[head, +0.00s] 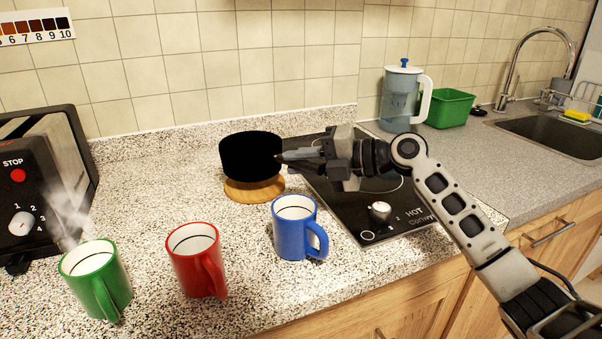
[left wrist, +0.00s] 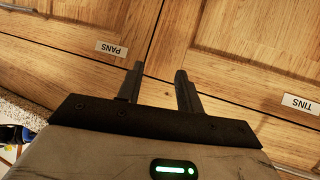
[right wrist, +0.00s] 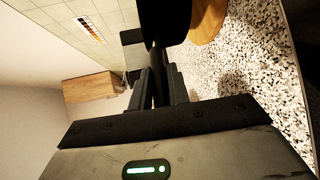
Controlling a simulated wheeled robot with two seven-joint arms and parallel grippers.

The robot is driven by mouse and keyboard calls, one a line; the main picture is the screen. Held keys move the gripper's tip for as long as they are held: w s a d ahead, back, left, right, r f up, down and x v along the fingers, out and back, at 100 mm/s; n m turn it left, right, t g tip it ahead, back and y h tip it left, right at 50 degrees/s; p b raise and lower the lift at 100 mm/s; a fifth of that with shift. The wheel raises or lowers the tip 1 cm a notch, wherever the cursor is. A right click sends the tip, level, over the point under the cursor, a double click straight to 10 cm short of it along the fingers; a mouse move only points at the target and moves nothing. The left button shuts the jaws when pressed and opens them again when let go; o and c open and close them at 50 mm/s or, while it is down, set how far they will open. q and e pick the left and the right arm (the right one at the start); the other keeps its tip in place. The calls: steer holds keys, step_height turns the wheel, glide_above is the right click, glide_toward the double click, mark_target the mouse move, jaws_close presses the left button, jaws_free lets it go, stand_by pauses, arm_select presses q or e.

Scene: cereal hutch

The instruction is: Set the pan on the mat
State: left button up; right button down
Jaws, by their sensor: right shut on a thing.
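The black pan (head: 250,156) is over the round wooden mat (head: 255,190) on the speckled counter. The mat's front edge shows below it; I cannot tell whether the pan's base touches the mat. My right gripper (head: 285,156) is to the right of the pan, shut on its handle, which is mostly hidden by the fingers. In the right wrist view the handle (right wrist: 160,88) runs between the fingers, with part of the mat (right wrist: 207,20) beside the pan. My left gripper (left wrist: 158,80) is open and empty, before the cupboard doors.
Green (head: 96,281), red (head: 197,262) and blue (head: 294,228) mugs stand at the counter front. A black hob (head: 400,222) lies under my right arm. A toaster (head: 45,180) is at left; a jug (head: 400,95) and green tub (head: 449,108) stand behind.

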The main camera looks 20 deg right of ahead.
step_height(320, 180, down, 2)
steer(key=shift+f+p, duration=0.1)
steer(key=shift+p, duration=0.25)
steer(key=shift+f, duration=0.2)
steer(key=shift+f+b, duration=0.3)
steer(key=shift+b, duration=0.2)
steer(key=c, duration=1.3)
jaws_free()
steer(key=shift+r, duration=0.1)
